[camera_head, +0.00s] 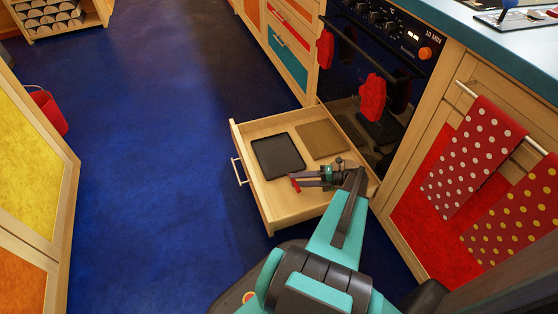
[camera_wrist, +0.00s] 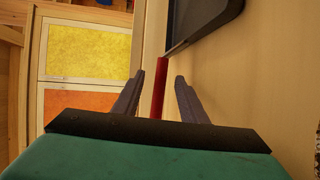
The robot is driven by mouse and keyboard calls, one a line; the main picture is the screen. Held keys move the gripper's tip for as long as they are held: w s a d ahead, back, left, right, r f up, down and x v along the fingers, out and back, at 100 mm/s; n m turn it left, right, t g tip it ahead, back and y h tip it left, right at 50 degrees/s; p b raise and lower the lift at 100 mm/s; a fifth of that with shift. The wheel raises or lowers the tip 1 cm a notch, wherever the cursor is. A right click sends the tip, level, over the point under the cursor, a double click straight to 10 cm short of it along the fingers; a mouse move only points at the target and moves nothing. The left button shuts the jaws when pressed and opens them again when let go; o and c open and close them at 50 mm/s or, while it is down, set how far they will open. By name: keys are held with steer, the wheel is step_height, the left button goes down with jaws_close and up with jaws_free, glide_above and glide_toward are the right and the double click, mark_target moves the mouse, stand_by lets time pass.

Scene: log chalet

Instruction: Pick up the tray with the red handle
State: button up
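A dark flat tray (camera_head: 278,157) lies in an open wooden drawer (camera_head: 284,209). A short red handle (camera_head: 294,183) shows at the tray's near edge, at the tip of my gripper (camera_head: 301,180). In the wrist view a corner of the tray (camera_wrist: 205,15) shows at the top, and the red handle (camera_wrist: 160,90) stands between the two fingers of my gripper (camera_wrist: 159,80). The fingers are apart, with a gap visible on each side of the handle. The handle's lower end is hidden behind the gripper body.
A wooden board (camera_head: 322,139) lies beside the tray in the drawer. The oven (camera_head: 375,70) and a cabinet with a dotted red towel (camera_head: 475,155) stand on the right. Yellow and orange cabinet doors (camera_head: 30,165) and a red bucket (camera_head: 48,110) are on the left. The blue floor (camera_head: 150,150) between is clear.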

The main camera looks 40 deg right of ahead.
steer(key=shift+w+a+f, duration=0.1)
steer(key=shift+w+a, duration=0.25)
steer(key=shift+b+x, duration=1.2)
steer(key=shift+x, duration=0.75)
steer(key=shift+w+a+f, duration=0.15)
steer(key=shift+w+a, duration=0.25)
steer(key=shift+a, duration=0.1)
jaws_close()
